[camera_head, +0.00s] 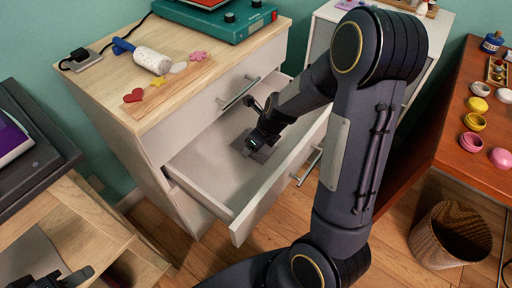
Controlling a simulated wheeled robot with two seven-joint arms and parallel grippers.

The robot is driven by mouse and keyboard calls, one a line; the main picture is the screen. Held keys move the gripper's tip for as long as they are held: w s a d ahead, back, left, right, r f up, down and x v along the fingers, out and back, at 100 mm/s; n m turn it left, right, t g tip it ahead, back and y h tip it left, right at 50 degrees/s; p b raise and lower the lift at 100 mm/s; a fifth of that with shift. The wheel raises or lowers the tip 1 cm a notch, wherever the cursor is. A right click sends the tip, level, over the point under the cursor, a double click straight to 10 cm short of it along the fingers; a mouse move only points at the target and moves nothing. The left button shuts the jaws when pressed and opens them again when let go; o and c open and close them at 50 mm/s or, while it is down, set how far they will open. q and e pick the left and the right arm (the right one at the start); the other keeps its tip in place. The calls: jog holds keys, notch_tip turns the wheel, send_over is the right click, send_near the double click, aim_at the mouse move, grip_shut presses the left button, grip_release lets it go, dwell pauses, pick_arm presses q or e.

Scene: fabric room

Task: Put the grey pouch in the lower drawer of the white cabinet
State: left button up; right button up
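The white cabinet (150,148) with a wooden top stands at centre left. Its lower drawer (205,172) is pulled out; the drawer above, with a bar handle (240,92), is shut. The grey pouch (262,156) lies flat on the floor of the open drawer, partly covered by my gripper.
On the cabinet top are a lint roller (150,60), felt shapes (133,96) and a teal machine (220,15). A wooden table (478,140) with small pots stands right. A wooden stand (60,225) is at left.

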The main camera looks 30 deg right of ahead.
jog(key=shift+f, duration=0.2)
jog(key=shift+f, duration=0.1)
jog(key=o, duration=1)
